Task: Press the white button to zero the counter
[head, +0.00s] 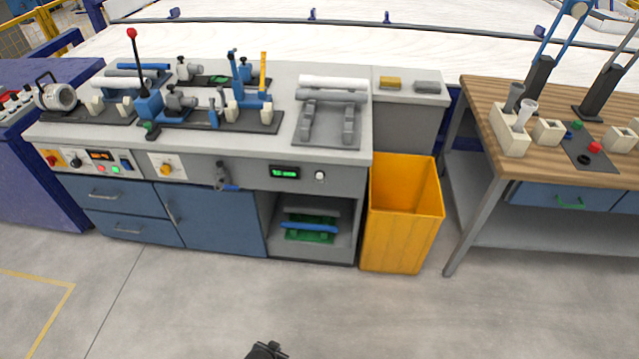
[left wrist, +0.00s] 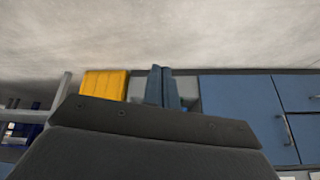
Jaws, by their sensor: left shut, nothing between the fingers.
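The white button (head: 320,176) is a small round knob on the grey front panel of the workbench, right of centre. The counter (head: 285,172) is a black display with green digits just left of the button; the digits are too small to read. My left gripper (left wrist: 161,88) shows in the left wrist view with its two fingers together, shut and empty, and touching nothing I can see. A dark part of mine shows at the bottom edge of the head view, well below the bench; I cannot tell which arm it belongs to. My right gripper is not identifiable.
A yellow bin (head: 405,215) stands right of the bench and also shows in the left wrist view (left wrist: 104,84). A wooden table (head: 480,95) is farther right. Clamps and pipes lie on the bench top. An open shelf (head: 340,243) is below the button. The floor in front is clear.

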